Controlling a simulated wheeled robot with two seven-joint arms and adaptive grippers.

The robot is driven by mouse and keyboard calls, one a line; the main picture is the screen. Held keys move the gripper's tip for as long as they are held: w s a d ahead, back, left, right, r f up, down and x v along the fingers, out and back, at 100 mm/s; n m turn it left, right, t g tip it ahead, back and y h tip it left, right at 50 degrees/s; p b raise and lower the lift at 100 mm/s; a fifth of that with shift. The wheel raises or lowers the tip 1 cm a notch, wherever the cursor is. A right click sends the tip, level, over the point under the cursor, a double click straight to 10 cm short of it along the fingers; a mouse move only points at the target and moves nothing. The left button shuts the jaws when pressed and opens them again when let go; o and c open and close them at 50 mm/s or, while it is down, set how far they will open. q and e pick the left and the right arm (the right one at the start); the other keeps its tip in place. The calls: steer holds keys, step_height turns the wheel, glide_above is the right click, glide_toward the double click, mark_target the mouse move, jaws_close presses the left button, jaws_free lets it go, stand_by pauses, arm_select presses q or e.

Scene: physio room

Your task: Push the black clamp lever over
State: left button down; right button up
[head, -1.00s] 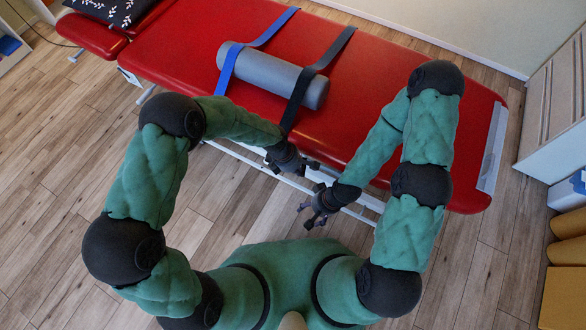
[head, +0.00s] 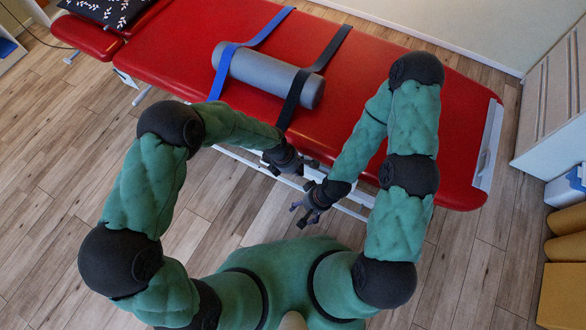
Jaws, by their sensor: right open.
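I cannot make out the black clamp lever; it may be hidden by my grippers or too small to tell apart from them. My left gripper (head: 303,164) is at the near side edge of the red treatment table (head: 400,125), by the lower end of the black strap (head: 312,72). Its jaws are too small and dark to read. My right gripper (head: 299,208) is just below and close to the left one, over the floor in front of the table. It is open, with nothing seen between its fingers.
A grey roller (head: 262,72) lies on the table under the black strap and a blue strap (head: 222,70). A patterned black cushion (head: 108,8) is at the far left end. A white cabinet (head: 550,105) and tan rolls (head: 565,250) stand at the right.

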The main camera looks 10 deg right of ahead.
arm_select(q)
steer(key=shift+s+d+f, duration=0.1)
steer(key=shift+s+d, duration=0.05)
steer(key=shift+s, duration=0.05)
arm_select(e)
steer(key=shift+a, duration=0.15)
arm_select(q)
steer(key=shift+w, duration=0.25)
steer(key=shift+w+a, duration=0.3)
steer(key=shift+w, duration=0.3)
arm_select(e)
steer(key=shift+f, duration=0.1)
